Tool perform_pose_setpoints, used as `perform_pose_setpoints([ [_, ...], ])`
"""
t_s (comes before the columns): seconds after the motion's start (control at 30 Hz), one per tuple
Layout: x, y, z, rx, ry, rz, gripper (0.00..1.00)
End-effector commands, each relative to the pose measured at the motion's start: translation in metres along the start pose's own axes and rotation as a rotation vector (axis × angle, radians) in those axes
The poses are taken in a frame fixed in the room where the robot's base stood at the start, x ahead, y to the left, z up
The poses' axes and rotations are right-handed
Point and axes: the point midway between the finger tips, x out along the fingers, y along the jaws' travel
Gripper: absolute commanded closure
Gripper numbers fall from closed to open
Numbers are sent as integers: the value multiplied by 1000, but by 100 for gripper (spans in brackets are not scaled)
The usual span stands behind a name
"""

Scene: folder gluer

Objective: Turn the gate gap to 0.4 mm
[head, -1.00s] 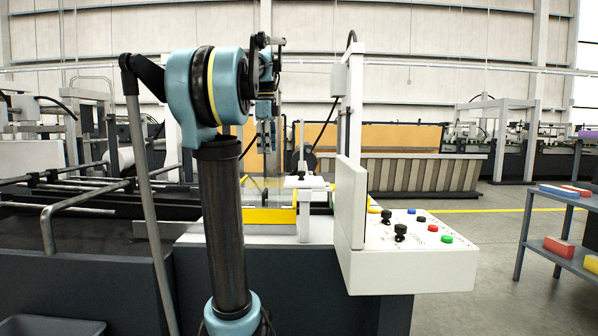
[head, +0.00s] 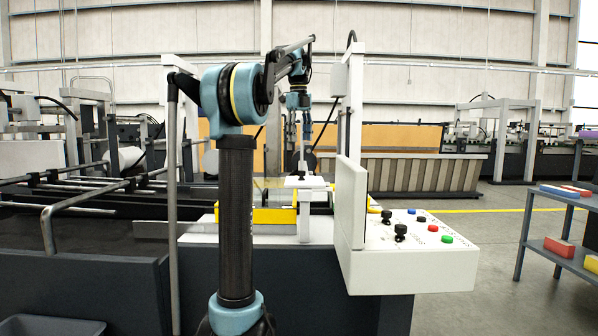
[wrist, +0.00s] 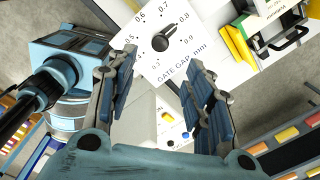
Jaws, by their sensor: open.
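The gate gap dial is a white plate (wrist: 185,62) lettered "GATE GAP mm" with a printed scale; 0.6, 0.7 and 0.8 are readable in the wrist view. A dark round knob (wrist: 163,42) sits at its middle; I cannot tell its exact setting. In the head view a small black knob (head: 302,173) stands on a white plate (head: 306,183) on the machine. My gripper (wrist: 162,58) is open and empty, its fingers on either side of the view below the knob. In the head view my gripper (head: 298,145) hangs above that knob, apart from it.
A yellow guard (head: 262,215) lies left of the dial. A shelf (head: 570,200) with coloured boxes stands at far right.

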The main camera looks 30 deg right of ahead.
Motion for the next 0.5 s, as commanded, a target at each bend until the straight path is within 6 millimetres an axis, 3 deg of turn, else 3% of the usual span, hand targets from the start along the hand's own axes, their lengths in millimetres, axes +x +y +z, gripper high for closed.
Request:
perform_pose_setpoints([
  [0.5,85,0,0,-1,0,0,53],
])
